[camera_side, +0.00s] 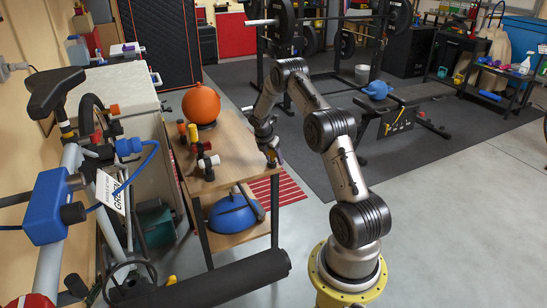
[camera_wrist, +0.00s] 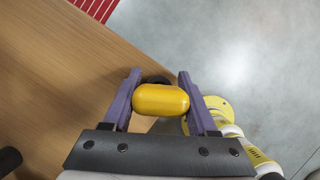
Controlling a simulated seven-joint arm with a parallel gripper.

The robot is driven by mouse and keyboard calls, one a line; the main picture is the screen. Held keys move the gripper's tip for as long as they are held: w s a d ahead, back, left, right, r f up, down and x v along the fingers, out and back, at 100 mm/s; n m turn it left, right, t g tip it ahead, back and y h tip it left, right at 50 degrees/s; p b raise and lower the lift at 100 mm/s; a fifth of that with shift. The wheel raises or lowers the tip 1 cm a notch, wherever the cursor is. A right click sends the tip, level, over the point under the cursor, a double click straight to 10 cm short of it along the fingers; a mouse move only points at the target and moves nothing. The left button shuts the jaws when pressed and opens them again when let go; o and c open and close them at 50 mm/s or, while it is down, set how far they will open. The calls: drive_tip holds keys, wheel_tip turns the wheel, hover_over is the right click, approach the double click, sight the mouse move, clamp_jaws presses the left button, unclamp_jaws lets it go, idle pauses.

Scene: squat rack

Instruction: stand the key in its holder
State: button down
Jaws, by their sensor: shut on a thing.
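My gripper (camera_wrist: 160,100) is shut on a yellow, rounded piece, apparently the handle of the key (camera_wrist: 161,100), held crosswise between the two purple fingers. A dark round part shows just behind it; the rest of the key is hidden. In the side view my gripper (camera_side: 272,157) points down by the right edge of the wooden table (camera_side: 238,140), and the key is too small to make out there. Small upright pieces with red, yellow and white parts (camera_side: 207,162) stand left of the gripper. I cannot tell which thing is the holder.
A blue rounded object (camera_side: 232,213) sits on the lower shelf. A bicycle (camera_side: 75,190) fills the left foreground. In the wrist view, bare tabletop (camera_wrist: 70,80) lies left and open floor (camera_wrist: 240,50) right.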

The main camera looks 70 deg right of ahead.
unclamp_jaws()
drive_tip(key=shift+f, duration=0.1)
idle(0.4)
